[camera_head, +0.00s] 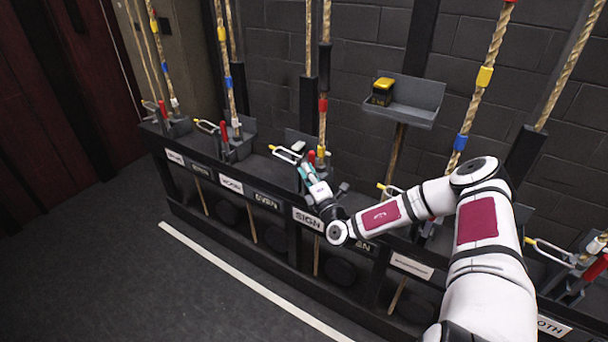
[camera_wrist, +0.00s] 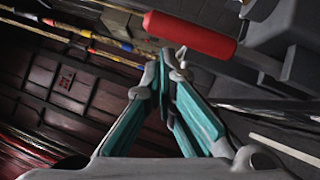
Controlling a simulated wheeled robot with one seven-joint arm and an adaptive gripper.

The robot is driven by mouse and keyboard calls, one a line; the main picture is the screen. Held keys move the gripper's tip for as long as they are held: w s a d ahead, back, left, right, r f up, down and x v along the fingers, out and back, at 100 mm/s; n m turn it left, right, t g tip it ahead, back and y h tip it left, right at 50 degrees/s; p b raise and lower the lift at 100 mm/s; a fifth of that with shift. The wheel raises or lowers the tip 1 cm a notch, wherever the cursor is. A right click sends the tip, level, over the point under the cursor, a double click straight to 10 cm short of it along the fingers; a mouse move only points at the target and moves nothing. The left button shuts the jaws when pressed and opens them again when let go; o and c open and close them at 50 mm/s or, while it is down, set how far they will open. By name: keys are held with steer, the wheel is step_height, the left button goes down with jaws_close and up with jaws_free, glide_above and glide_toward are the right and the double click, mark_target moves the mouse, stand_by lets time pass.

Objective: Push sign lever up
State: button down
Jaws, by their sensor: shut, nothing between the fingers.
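The SIGN label (camera_head: 308,218) is on the front of the black rail, below one of several rope stations. In the wrist view, a lever with a red handle (camera_wrist: 190,35) runs across the top, with its grey housing at the upper right. My gripper (camera_wrist: 172,58) is shut and empty, its teal fingers together just below the red handle; I cannot tell whether they touch it. In the head view my gripper (camera_head: 306,168) is at the station above the SIGN label, close to a small red handle (camera_head: 311,157) that it partly hides.
Other rope stations with red handles stand left (camera_head: 223,130) and right along the black rail. A grey shelf (camera_head: 418,98) with a yellow-and-black box (camera_head: 382,91) stands behind. Vertical ropes rise close to my arm. The dark floor (camera_head: 90,250) in front is clear.

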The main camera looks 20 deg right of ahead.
steer(key=shift+w+d+r, duration=0.25)
steer(key=shift+w+d, duration=0.2)
steer(key=shift+d, duration=0.1)
stand_by(0.4)
